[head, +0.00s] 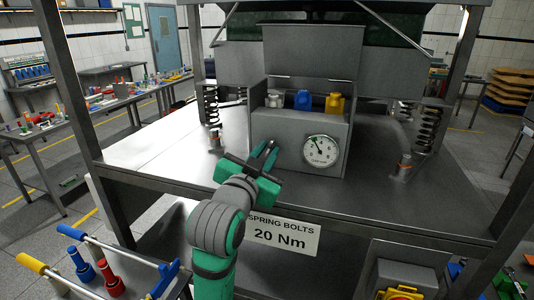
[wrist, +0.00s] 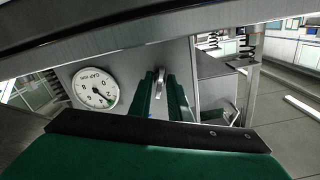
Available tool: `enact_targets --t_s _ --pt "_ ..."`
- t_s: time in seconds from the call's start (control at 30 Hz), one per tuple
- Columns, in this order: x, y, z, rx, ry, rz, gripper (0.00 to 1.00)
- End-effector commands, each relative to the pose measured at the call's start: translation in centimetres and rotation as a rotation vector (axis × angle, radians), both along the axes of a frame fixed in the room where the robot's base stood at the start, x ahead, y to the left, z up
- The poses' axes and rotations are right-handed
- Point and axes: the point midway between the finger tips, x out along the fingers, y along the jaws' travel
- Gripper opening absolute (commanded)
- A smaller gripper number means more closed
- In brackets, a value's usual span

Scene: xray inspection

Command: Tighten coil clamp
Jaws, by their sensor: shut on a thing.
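My gripper (head: 266,155) is at the front of a grey metal box (head: 284,125), left of its round dial. In the wrist view its two green fingers (wrist: 167,97) are closed around a small light metal piece (wrist: 160,79), which looks like the clamp's handle; the fingers hide most of it. The white dial (head: 321,151) has a dark needle and a small green mark. In the wrist view the dial (wrist: 95,88) reads "GAP mm" and appears turned.
Grey, blue (head: 303,100) and yellow (head: 335,103) parts stand in the box's open top. Coil springs (head: 428,128) stand at both sides of the steel bench. A "SPRING BOLTS 20 Nm" sign (head: 284,236) is on the front. A tool rack (head: 78,265) is at lower left.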

Motion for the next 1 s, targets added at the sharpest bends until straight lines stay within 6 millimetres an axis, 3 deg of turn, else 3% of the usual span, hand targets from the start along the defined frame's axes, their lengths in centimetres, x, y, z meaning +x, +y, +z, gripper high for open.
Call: enact_targets --t_s 1.0 --pt "-0.08 -0.01 0.33 0.904 -0.299 -0.003 0.0"
